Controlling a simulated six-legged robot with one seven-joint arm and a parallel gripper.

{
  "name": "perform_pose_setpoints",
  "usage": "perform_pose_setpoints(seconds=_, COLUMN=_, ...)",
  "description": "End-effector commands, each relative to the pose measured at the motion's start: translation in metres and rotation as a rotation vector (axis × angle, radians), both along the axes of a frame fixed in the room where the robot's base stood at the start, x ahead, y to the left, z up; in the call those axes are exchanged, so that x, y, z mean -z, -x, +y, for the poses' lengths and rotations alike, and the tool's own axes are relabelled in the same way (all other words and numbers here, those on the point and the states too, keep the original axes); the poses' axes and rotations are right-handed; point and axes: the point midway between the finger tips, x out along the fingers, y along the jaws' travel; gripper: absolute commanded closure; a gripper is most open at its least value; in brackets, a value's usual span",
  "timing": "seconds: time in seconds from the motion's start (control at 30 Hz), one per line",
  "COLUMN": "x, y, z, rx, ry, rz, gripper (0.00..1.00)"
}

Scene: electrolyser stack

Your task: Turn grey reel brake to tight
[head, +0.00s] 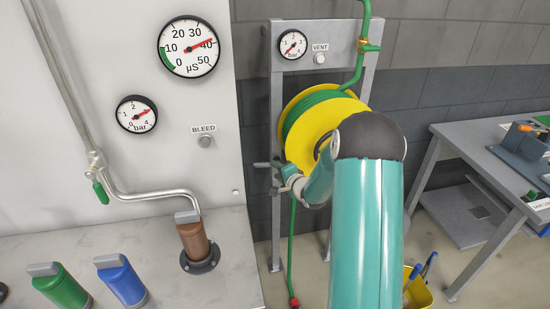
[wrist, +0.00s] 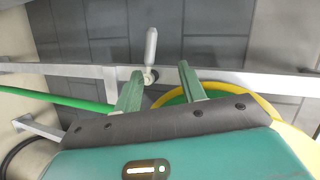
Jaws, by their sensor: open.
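The yellow hose reel (head: 338,112) with green hose hangs on a grey metal frame. The grey reel brake (head: 262,165) appears as a small lever left of the reel, pointing left, partly hidden by my gripper (head: 281,172). In the wrist view the brake's light grey handle (wrist: 151,46) stands up in the picture from a small pivot. My gripper (wrist: 161,76) is open, with its two green fingers apart and the brake's pivot showing between the tips. The handle lies beyond the fingertips. I cannot tell whether the fingers touch it. My arm hides the reel's lower right.
A frame bar (wrist: 240,80) crosses just beyond the fingers. The green hose (head: 291,250) hangs below the reel. A VENT button (head: 319,58) and gauge sit above. A white panel stands left, a grey workbench (head: 480,150) right, and a yellow bucket (head: 418,290) on the floor.

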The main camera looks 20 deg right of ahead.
Motion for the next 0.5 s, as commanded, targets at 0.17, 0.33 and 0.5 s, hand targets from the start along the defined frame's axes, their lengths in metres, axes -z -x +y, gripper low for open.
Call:
perform_pose_setpoints(seconds=0.17, x=-0.028, y=0.003, z=0.006, rx=0.006, ry=0.135, rz=0.036, gripper=0.59)
perform_pose_setpoints(seconds=0.33, x=-0.052, y=0.010, z=0.012, rx=0.009, ry=0.256, rz=0.077, gripper=0.59)
perform_pose_setpoints(seconds=0.5, x=-0.074, y=0.020, z=0.018, rx=0.009, ry=0.369, rz=0.120, gripper=0.59)
